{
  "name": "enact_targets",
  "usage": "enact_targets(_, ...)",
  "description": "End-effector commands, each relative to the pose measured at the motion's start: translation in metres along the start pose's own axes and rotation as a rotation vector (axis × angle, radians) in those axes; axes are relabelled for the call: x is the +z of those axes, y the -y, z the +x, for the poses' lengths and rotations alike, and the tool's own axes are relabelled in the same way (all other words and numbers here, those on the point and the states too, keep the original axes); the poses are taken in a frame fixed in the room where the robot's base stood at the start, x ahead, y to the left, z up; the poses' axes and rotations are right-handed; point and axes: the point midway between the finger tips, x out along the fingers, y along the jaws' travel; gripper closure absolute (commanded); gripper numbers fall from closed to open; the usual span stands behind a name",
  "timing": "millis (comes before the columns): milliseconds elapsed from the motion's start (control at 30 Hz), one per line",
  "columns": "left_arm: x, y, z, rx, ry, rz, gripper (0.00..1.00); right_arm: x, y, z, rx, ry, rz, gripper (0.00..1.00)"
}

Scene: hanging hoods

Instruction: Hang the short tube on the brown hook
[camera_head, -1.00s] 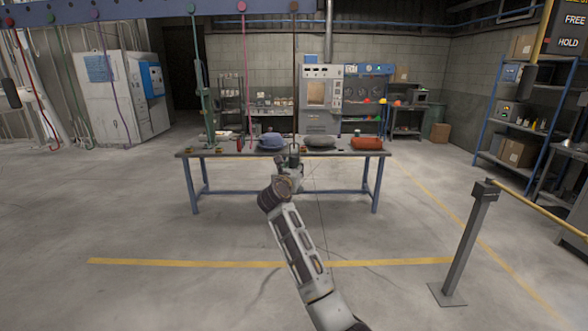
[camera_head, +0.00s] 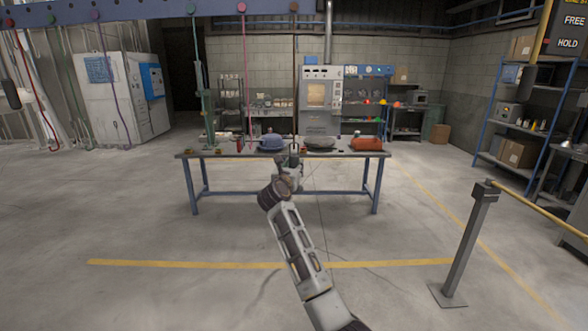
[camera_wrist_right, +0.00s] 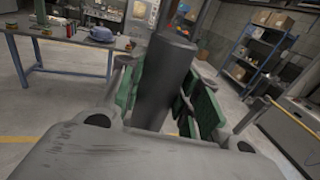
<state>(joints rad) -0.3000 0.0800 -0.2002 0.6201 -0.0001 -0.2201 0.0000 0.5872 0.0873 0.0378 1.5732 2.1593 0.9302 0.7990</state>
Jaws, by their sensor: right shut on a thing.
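My right gripper (camera_head: 291,164) is shut on a dark grey tube (camera_wrist_right: 167,78), which stands roughly upright between the green-padded fingers in the right wrist view. In the head view the tube (camera_head: 294,150) is small, in front of the table's middle. A brown cord (camera_head: 295,75) hangs from a brown disc (camera_head: 294,7) on the overhead rail and runs down to just above the tube. The hook at its lower end is too small to make out, and I cannot tell whether it touches the tube. My left gripper is out of view.
A blue-legged table (camera_head: 230,155) stands behind the gripper, bearing a blue hood (camera_head: 271,142), a dark grey hood (camera_head: 320,143) and an orange hood (camera_head: 367,144). A pink cord (camera_head: 243,70) and a green cord (camera_head: 195,55) hang left of the brown one. A grey post (camera_head: 468,240) stands at right.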

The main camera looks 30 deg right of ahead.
Motion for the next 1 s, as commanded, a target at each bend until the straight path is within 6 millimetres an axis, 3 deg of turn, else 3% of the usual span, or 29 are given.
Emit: enact_targets(1000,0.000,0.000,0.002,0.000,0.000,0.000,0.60,0.002,-0.004,0.013,0.000,0.002,0.002,1.00)
